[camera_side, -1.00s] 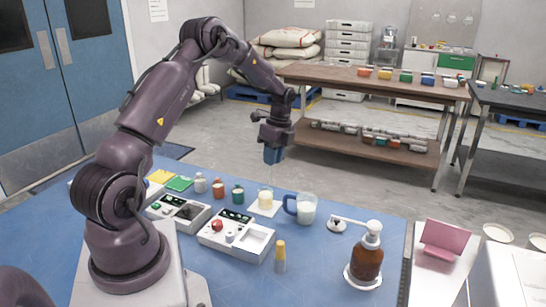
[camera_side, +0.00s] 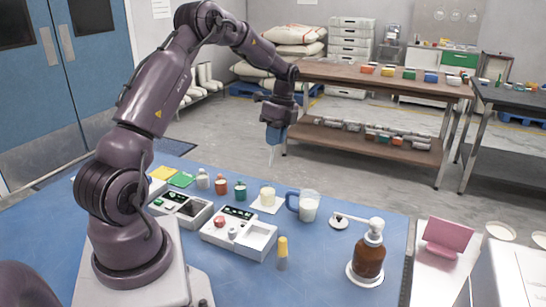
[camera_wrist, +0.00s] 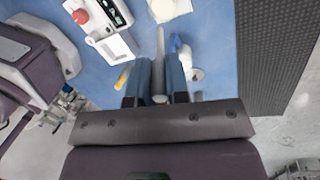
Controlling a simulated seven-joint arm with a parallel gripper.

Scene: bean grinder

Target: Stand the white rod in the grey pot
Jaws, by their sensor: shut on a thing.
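My gripper (camera_side: 276,137) is shut on the thin white rod (camera_side: 271,156), which hangs roughly upright below the blue fingers. In the wrist view the rod (camera_wrist: 160,45) runs between the two fingers (camera_wrist: 158,82). Its lower end is in the air above the table. A pale pot (camera_side: 267,193) stands on a white mat below the rod in the side view.
A blue-handled jug (camera_side: 309,207) stands right of the pale pot, with a brown pump bottle (camera_side: 368,258) further right. A white device (camera_side: 240,235) and a yellow-capped bottle (camera_side: 282,252) are nearer the front. Small bottles (camera_side: 221,187) stand left of the mat.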

